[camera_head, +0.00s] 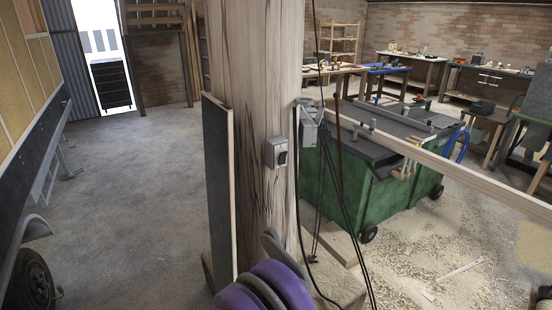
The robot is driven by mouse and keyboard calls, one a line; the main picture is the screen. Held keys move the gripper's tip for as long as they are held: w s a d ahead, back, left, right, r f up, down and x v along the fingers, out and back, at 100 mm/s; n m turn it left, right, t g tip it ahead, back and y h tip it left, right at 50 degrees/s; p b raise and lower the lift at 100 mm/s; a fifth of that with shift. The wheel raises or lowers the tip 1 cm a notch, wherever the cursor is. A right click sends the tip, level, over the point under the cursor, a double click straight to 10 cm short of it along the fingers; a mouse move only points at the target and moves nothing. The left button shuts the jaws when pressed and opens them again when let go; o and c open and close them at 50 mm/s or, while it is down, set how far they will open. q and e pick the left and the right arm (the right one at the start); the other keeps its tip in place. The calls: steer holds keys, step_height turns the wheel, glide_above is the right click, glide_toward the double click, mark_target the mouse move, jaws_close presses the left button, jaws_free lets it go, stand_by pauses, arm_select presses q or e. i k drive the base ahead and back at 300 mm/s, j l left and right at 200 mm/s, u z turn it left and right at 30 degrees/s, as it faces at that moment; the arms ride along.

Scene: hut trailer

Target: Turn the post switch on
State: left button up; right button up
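A second grey box (310,128) is fixed to the right side of the post, near hanging dark cables. No gripper fingers show in the view. A rounded purple and grey part at the bottom middle, below the switch, seems to be mine.
A dark board (217,185) leans upright against the post's left side. A green wheeled machine bench (375,190) stands right of the post, with a long wooden beam (440,163) across it. Wood shavings cover the right floor. The concrete floor (130,200) at left is open.

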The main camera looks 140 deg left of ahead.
mark_target(282, 157)
steer(key=u, duration=4.55)
